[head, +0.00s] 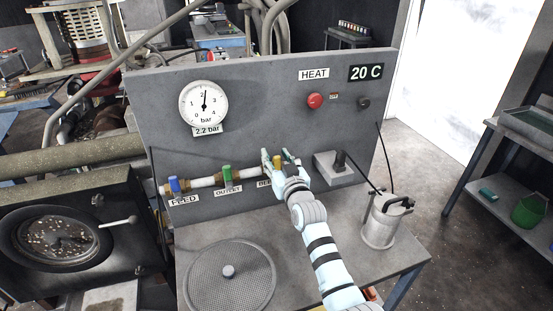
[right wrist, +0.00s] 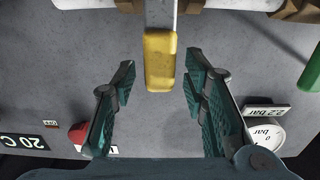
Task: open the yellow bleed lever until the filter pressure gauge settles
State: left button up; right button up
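The yellow bleed lever (head: 278,160) sits on the pipe of the grey panel, partly hidden behind my right gripper (head: 279,158). In the right wrist view the yellow lever (right wrist: 160,60) lies in the gap between the two fingertips of my right gripper (right wrist: 160,82). The fingers are apart, with space on both sides of the lever, and hold nothing. The filter pressure gauge (head: 203,104) is a white dial on the panel; its needle points just past 2 and its readout (head: 207,129) shows 2.2 bar. My left gripper is not in view.
The blue feed valve (head: 174,185) and green outlet valve (head: 227,174) stand left of the lever. A red button (head: 314,101) is higher on the panel. A metal canister (head: 381,221) and a round mesh screen (head: 230,283) sit on the bench in front.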

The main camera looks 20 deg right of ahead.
jog(key=shift+c, duration=0.6)
grip_shut()
jog(key=shift+a, duration=0.1)
jog(key=shift+s+a+f+n, duration=0.1)
jog(key=shift+a+f+n, duration=0.1)
jog(key=shift+a+n, duration=0.7)
jog(key=shift+a+f+n, duration=0.2)
jog(key=shift+a+n, duration=0.15)
jog(key=shift+n, duration=1.1)
jog(key=shift+s+a+f+n, duration=0.1)
jog(key=shift+a+f+n, duration=0.1)
jog(key=shift+a+n, duration=0.7)
jog(key=shift+d+n, duration=0.25)
jog(key=shift+o, duration=0.6)
grip_release()
